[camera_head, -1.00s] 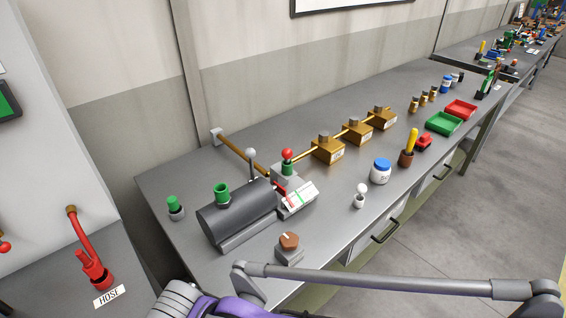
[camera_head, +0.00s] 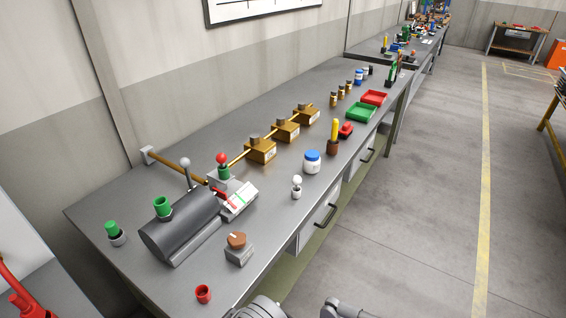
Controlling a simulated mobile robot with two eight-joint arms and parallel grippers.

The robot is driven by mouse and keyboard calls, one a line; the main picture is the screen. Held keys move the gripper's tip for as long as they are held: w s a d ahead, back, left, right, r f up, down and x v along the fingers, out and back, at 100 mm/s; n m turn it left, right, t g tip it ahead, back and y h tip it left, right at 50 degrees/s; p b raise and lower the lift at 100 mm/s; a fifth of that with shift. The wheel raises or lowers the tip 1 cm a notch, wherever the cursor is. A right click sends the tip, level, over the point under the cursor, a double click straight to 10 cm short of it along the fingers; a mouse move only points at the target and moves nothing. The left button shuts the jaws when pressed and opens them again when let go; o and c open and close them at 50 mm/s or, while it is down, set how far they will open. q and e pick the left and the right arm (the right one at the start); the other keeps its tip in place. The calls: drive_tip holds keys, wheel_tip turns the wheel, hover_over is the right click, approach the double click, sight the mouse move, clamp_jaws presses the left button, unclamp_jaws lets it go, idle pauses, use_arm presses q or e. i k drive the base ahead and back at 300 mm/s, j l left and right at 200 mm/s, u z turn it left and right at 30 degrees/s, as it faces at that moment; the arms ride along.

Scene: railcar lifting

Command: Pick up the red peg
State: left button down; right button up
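A short red cylinder (camera_head: 203,294), which looks like the red peg, stands upright on the grey workbench (camera_head: 100,196) near its front left edge. Its top looks hollow. Another red item, a round red knob (camera_head: 222,158), sits on a green collar behind the dark tank. I cannot tell for certain which one the task calls the red peg. Neither of my grippers shows; only grey parts of my arm show at the bottom edge.
A dark tank (camera_head: 180,228) and a brown knob on a grey block (camera_head: 238,248) stand behind the red cylinder. A green peg in a grey socket (camera_head: 114,232) is at left. Brass blocks (camera_head: 261,150) and green (camera_head: 361,112) and red trays (camera_head: 374,97) lie farther along. Open floor is at right.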

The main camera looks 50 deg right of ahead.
sight(221, 158)
drive_tip(key=z, duration=1.35)
